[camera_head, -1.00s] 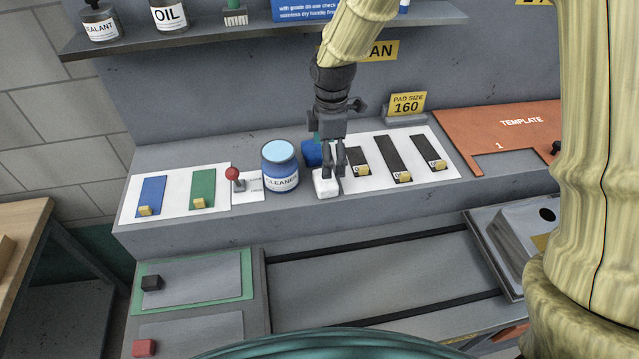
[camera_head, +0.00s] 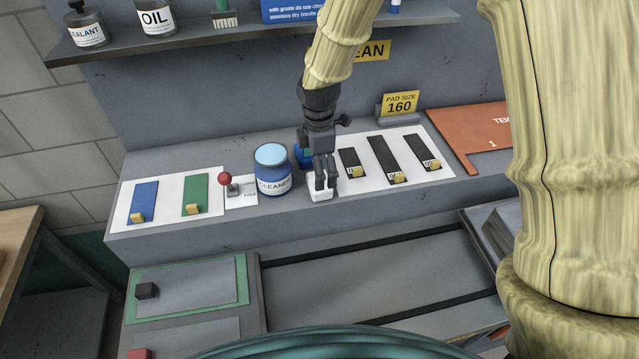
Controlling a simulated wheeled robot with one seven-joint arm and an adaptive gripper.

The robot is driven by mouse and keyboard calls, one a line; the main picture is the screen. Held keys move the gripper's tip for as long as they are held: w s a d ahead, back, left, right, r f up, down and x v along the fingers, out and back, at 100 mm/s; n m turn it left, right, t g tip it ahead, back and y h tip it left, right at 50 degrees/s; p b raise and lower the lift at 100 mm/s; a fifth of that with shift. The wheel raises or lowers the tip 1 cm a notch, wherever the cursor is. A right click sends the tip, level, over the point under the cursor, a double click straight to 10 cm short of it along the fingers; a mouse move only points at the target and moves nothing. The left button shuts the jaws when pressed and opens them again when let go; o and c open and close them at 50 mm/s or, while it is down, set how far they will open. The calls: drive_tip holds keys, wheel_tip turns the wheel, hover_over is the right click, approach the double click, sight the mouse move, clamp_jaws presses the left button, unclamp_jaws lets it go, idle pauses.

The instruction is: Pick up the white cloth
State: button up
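The white cloth (camera_head: 320,195) is a small folded white block on the grey ledge, right of the blue cleaner tub and left of the white panel with dark strips. My gripper (camera_head: 326,186) points down right at the cloth, with its fingertips low over it and covering part of it. Two dark fingers show with a narrow gap between them. I cannot tell whether they touch or grip the cloth.
The blue cleaner tub (camera_head: 273,172) stands close left of the gripper. A blue object (camera_head: 303,157) is partly hidden behind it. A red-knobbed lever (camera_head: 226,180) stands further left. A shelf (camera_head: 190,40) with bottles runs above.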

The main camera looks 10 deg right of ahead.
drive_tip(key=f+p, duration=0.2)
drive_tip(key=f, duration=0.1)
drive_tip(key=shift+s+f, duration=0.1)
drive_tip(key=shift+s, duration=0.2)
drive_tip(key=shift+f, duration=0.8)
drive_tip(key=c, duration=1)
